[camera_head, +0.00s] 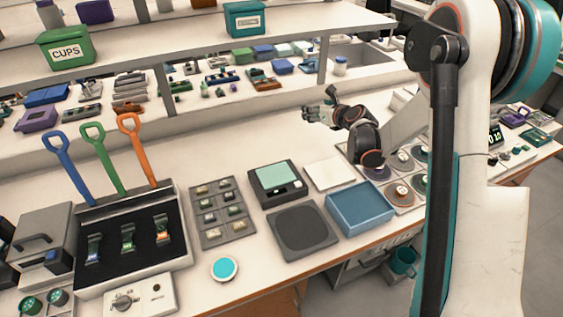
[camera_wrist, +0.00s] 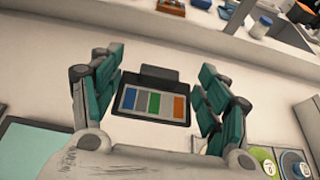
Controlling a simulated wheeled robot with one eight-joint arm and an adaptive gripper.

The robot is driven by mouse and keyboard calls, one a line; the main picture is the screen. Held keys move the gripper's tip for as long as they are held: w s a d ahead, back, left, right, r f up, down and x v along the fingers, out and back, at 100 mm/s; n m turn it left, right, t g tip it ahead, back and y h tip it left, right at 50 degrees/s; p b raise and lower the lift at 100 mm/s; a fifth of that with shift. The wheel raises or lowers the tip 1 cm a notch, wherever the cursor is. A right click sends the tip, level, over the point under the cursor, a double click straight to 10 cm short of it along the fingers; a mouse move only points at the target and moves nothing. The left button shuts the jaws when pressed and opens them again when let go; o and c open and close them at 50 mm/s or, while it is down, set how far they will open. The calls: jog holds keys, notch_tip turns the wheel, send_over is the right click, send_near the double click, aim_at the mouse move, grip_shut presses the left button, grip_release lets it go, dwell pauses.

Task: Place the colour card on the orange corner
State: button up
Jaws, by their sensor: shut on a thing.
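The colour card (camera_wrist: 153,103) is a dark-framed plate with blue, green and orange stripes and a dark tab at its far side. In the wrist view it sits between the two teal finger pads of my gripper (camera_wrist: 159,72), which is shut on it. In the head view my gripper (camera_head: 316,114) is above the pale counter, behind the white plate; the card is too small to make out there. I cannot make out an orange corner in either view.
Below the gripper lie a white plate (camera_head: 329,173), a blue tray (camera_head: 359,208), a dark square pad (camera_head: 302,231) and a box with a pale green top (camera_head: 277,181). Round dishes (camera_head: 401,192) stand to the right. Upright coloured handles (camera_head: 136,148) rise at the left. A shelf (camera_head: 200,52) overhangs the back.

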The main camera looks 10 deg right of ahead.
aim_at(312, 159)
notch_tip(312, 159, down, 20)
jog(key=b, duration=0.7)
jog(key=shift+r, duration=0.1)
jog(key=shift+r, duration=0.1)
jog(key=o, duration=1)
jog(key=shift+c, duration=0.2)
